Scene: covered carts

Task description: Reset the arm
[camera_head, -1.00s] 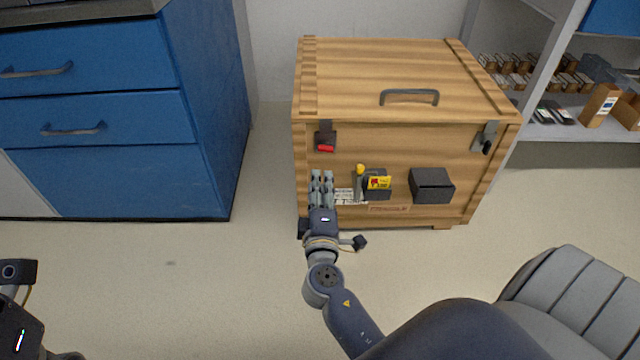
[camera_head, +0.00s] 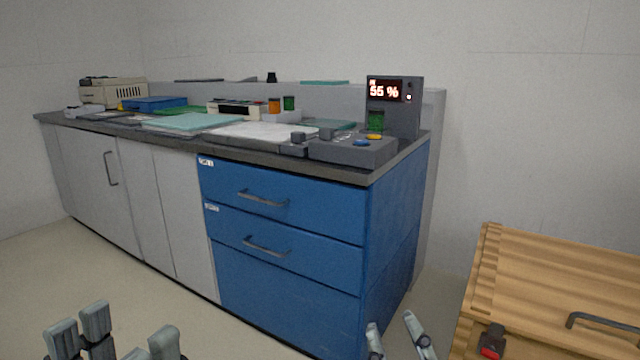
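My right gripper (camera_head: 394,332) shows at the bottom edge, with only its fingertips in view. The two fingertips are apart with nothing between them. It is to the left of the wooden crate (camera_head: 560,268) and in front of the blue drawer cabinet (camera_head: 290,290). My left gripper (camera_head: 122,333) shows at the bottom left. Its fingers stand apart and nothing shows between them. The rest of both arms is below the picture. The crate's lid is down, with a dark handle (camera_head: 600,322) on top and a red-marked latch (camera_head: 492,341) at its front edge.
A long counter (camera_head: 290,163) runs along the wall. It bears a control box with a lit display (camera_head: 385,90), teal sheets (camera_head: 192,122) and a beige machine (camera_head: 112,92). Bare floor (camera_head: 60,275) lies in front of the cabinets.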

